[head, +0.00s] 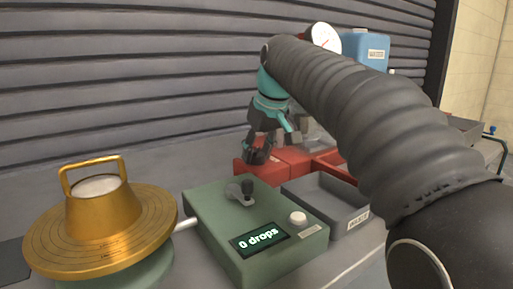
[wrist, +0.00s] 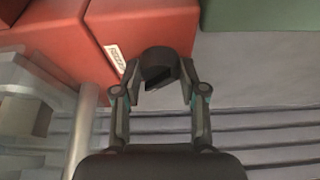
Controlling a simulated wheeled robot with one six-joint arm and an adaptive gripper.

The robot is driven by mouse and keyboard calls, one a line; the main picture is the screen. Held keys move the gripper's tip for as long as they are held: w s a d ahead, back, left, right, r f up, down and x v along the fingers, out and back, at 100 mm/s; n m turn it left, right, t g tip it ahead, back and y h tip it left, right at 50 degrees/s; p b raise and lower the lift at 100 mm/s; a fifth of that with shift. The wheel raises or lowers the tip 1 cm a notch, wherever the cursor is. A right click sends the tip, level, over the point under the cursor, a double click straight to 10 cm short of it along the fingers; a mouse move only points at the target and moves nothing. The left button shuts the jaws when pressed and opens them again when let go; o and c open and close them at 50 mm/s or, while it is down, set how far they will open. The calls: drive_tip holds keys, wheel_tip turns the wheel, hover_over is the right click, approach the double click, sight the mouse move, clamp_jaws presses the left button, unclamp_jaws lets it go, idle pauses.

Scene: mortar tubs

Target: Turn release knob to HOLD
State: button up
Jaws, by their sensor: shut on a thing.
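The release knob (head: 248,187) looks like a small dark post with a grey lever, standing on the green box (head: 215,225) whose display reads "0 drops". No HOLD mark is legible. My gripper (head: 257,154) is above and behind the green box, over the red box, apart from the knob. In the wrist view my gripper is shut on a dark rounded piece (wrist: 159,64) between its fingertips; what that piece is I cannot tell. A corner of the green box (wrist: 265,15) shows at the top right there; the knob is outside that view.
A white button (head: 297,217) is on the green box. A brass domed vessel (head: 100,225) stands left, a grey tray (head: 325,205) right. A red box (head: 290,163) lies behind, and a blue container (head: 367,48) is at the back. A ribbed shutter wall closes the rear.

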drive_tip(key=n+g+y, duration=0.1)
drive_tip(key=n, duration=0.3)
drive_tip(key=shift+w+d, duration=0.1)
drive_tip(key=shift+n+g+y, duration=0.4)
drive_tip(key=shift+n+g, duration=0.6)
drive_tip(key=shift+n, duration=1.5)
drive_tip(key=shift+f, duration=0.1)
drive_tip(key=o, duration=1.1)
drive_tip(key=shift+o, duration=0.2)
drive_tip(key=shift+v, duration=3.8)
